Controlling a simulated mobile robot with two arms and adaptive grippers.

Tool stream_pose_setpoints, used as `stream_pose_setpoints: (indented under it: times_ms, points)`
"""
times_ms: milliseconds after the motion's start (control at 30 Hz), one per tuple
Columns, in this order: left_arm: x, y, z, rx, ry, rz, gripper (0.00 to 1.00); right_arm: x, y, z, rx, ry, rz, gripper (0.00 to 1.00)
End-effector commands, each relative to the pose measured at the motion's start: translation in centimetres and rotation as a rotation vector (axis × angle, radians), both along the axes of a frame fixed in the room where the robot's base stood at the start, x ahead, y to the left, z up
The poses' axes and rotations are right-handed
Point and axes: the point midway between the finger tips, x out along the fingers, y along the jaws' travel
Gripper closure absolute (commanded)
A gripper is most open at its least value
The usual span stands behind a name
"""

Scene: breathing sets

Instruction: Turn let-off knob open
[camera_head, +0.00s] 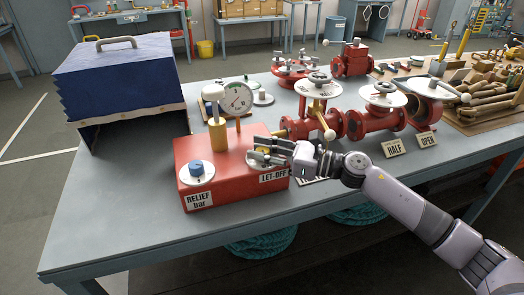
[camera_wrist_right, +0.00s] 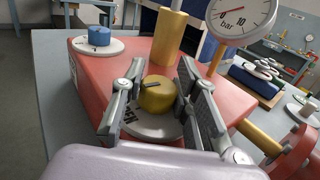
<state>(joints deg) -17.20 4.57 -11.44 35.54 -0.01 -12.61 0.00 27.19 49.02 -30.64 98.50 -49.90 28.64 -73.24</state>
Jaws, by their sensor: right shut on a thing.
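The red box (camera_head: 225,186) stands on the grey table with a LET-OFF label (camera_head: 273,176) on its front. The let-off knob is a brass-yellow cylinder (camera_wrist_right: 158,95) with a dark mark on top, on a pale round plate (camera_wrist_right: 153,128). My right gripper (camera_head: 272,153) reaches it from the right. In the right wrist view its fingers (camera_wrist_right: 160,76) stand on either side of the knob, shut on it. In the head view the fingers hide most of the knob. My left gripper is not in view.
A blue relief knob (camera_head: 197,169), a brass post (camera_head: 218,135) and a pressure gauge (camera_head: 237,98) are on the same box. Red valve pipework (camera_head: 377,122) stands close on the right. A blue-covered case (camera_head: 118,78) is at the left. The table front is clear.

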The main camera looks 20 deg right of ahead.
Motion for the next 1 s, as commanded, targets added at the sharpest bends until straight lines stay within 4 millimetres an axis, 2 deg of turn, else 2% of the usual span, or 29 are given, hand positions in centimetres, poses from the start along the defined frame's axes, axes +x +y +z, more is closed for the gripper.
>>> stream_pose_setpoints:
  times_ms: [33,67,367,733,867,1000]
  points:
    - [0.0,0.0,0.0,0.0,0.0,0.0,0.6,0.1,0.0,0.3,0.004,-0.003,-0.003,1.0]
    - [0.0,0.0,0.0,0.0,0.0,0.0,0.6,0.1,0.0,0.3,0.004,-0.003,-0.003,0.71]
    - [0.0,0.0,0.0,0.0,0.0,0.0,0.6,0.0,0.0,0.1,0.002,-0.002,-0.002,0.51]
    - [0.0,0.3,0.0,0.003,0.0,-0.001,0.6,-0.2,-0.4,0.0,0.001,0.002,-0.002,0.51]
    - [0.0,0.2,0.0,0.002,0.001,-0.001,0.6,-1.2,-1.8,-0.2,-0.001,0.002,-0.004,0.51]
    - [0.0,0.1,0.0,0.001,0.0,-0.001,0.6,-2.9,-4.1,-0.2,0.0,0.005,-0.005,0.51]
